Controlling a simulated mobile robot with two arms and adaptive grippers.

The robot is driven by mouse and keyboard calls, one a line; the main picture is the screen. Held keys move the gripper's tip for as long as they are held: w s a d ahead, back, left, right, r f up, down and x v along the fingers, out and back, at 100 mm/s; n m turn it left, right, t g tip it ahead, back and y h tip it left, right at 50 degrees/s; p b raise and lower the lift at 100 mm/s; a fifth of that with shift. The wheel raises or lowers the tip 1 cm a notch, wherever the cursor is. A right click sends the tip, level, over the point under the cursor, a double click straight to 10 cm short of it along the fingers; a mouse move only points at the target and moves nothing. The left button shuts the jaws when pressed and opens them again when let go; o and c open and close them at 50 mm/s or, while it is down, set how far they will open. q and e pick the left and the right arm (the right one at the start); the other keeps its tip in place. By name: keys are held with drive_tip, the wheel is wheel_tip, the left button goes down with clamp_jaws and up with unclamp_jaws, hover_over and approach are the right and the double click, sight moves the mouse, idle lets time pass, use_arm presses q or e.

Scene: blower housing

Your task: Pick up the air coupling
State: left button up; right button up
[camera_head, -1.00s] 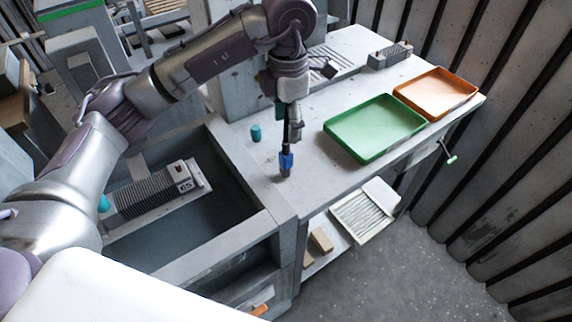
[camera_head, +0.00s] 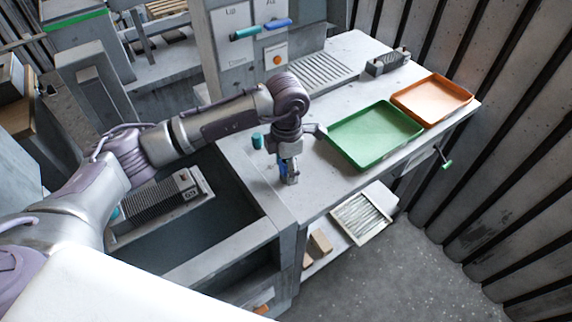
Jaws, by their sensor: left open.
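The air coupling, which I take to be the small blue and metal piece (camera_head: 283,172), is on the grey bench top (camera_head: 335,195) near its left front corner. My left gripper (camera_head: 289,175) is right over it, pointing down, with its fingers low around or beside the piece. The left gripper is open. The gripper partly hides the coupling, and I cannot tell whether the fingers touch it. My right gripper is not in view.
A teal cylinder (camera_head: 257,140) stands just left of the gripper. A green tray (camera_head: 352,158) and an orange tray (camera_head: 408,116) lie to the right. A sunken bay with a ribbed block (camera_head: 155,204) is at left. The bench front is clear.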

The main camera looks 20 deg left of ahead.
use_arm(q)
clamp_jaws()
drive_tip(key=shift+r, duration=0.15)
idle(0.4)
drive_tip(key=shift+r, duration=0.3)
drive_tip(key=r+b, duration=0.1)
drive_tip(key=d+r+b, duration=0.1)
drive_tip(key=r, duration=0.1)
drive_tip(key=shift+w+r, duration=0.1)
drive_tip(key=shift+r, duration=0.2)
drive_tip(key=w+d+r+b, duration=0.1)
drive_tip(key=d+r+b, duration=0.1)
drive_tip(key=d+r, duration=0.4)
drive_tip(key=shift+d+r+b, duration=0.3)
drive_tip(key=shift+d+b, duration=0.1)
drive_tip(key=shift+d, duration=2)
